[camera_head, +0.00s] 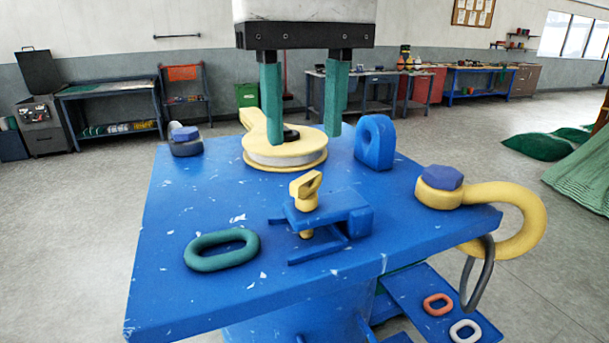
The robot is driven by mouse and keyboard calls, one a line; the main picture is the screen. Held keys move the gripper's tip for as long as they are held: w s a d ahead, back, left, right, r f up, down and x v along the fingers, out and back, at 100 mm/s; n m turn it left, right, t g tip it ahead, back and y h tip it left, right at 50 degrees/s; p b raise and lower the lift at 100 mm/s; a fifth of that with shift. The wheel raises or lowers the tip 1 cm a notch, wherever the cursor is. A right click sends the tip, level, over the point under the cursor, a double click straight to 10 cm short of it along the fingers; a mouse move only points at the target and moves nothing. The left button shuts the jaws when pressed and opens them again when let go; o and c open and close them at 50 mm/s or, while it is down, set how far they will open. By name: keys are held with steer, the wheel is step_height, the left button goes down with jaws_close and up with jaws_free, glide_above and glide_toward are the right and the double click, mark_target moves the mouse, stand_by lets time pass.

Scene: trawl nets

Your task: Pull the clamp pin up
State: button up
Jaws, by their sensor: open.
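The clamp pin (305,191) is yellow with a ring-like head and stands upright through the blue clamp bracket (345,207) on the blue table. Its lower end shows below the bracket's top plate. My gripper (304,138) is at the top centre, with two green fingers pointing down and spread wide apart. It is open and empty. In the picture the fingertips appear above and beyond the pin's head, and they do not touch the pin. The exact gap in depth is hard to tell.
On the blue table (190,215) are a yellow round part (262,157), a blue ring block (375,142), a green link (222,250), a dark shackle (186,142) and a yellow hook (515,205) with a grey link (478,275). A lower shelf (410,295) holds small links.

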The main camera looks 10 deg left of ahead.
mark_target(307, 177)
step_height(307, 177, down, 7)
steer(key=shift+d+f, duration=0.1)
jaws_close()
steer(key=shift+r, duration=1.8)
jaws_free()
step_height(307, 177, up, 8)
steer(key=shift+f, duration=0.1)
